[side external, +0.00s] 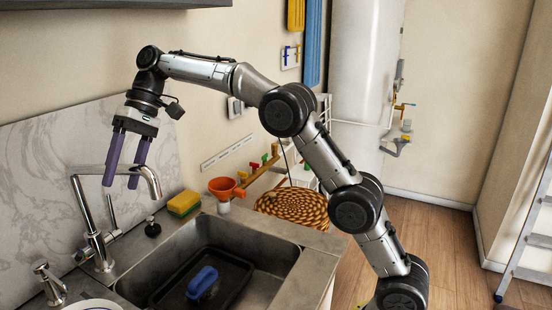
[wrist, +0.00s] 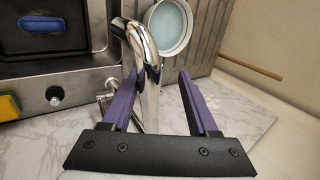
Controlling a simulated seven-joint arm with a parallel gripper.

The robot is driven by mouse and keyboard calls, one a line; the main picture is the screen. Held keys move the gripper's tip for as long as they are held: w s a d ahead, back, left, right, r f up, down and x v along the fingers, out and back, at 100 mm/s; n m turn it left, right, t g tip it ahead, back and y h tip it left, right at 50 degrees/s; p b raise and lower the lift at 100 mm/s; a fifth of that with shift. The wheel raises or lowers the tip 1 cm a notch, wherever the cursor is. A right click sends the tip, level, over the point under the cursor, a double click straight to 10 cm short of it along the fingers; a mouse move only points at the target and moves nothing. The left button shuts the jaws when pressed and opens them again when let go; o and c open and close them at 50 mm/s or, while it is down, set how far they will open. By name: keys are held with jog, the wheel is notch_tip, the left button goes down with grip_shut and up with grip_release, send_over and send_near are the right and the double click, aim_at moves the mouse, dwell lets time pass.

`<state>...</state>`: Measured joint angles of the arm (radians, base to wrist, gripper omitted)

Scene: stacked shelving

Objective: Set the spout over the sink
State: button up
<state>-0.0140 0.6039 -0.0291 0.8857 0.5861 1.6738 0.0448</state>
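The chrome spout (side external: 90,171) rises from the tap base behind the sink and bends down at its free end. In the wrist view the spout (wrist: 140,45) runs between my two purple fingers, its free end beside the right edge of the sink (wrist: 105,35). The sink (side external: 283,252) is a grey metal basin at lower centre in the side view. My gripper (side external: 121,186) is open and points down, with its fingers around the spout. I cannot tell whether either finger touches it.
A dark tray with a blue brush (side external: 202,282) lies in the basin. A yellow-green sponge (side external: 184,203) and an orange funnel (side external: 222,188) stand behind the sink. A bowl (wrist: 187,45) sits on the ribbed drainboard near the spout's end. The marble splashback (side external: 50,140) is close to my gripper.

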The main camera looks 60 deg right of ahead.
jog(key=w+a+m+t+h, duration=0.1)
jog(key=w+a+m+t, duration=0.15)
jog(key=a+m, duration=0.35)
jog(key=w+a+m+t+h, duration=0.1)
jog(key=w+a+m+t, duration=0.2)
jog(key=a, duration=0.5)
jog(key=s+d+r+m+t, duration=0.1)
jog(key=s+d+r, duration=0.45)
jog(key=r, duration=0.35)
jog(key=s+d+r+m, duration=0.1)
jog(key=s+d+r, duration=0.45)
jog(key=r, duration=0.25)
jog(key=s+d+f+h, duration=0.1)
jog(key=s+d+h, duration=0.1)
jog(key=s+d, duration=0.75)
jog(key=s+d+f+n+h, duration=0.1)
jog(key=s+d+f+n, duration=0.2)
jog(key=s+f, duration=0.8)
jog(key=shift+s+d+f+n+h, duration=0.35)
jog(key=shift+s+d, duration=0.2)
jog(key=shift+s, duration=0.5)
jog(key=shift+c, duration=0.2)
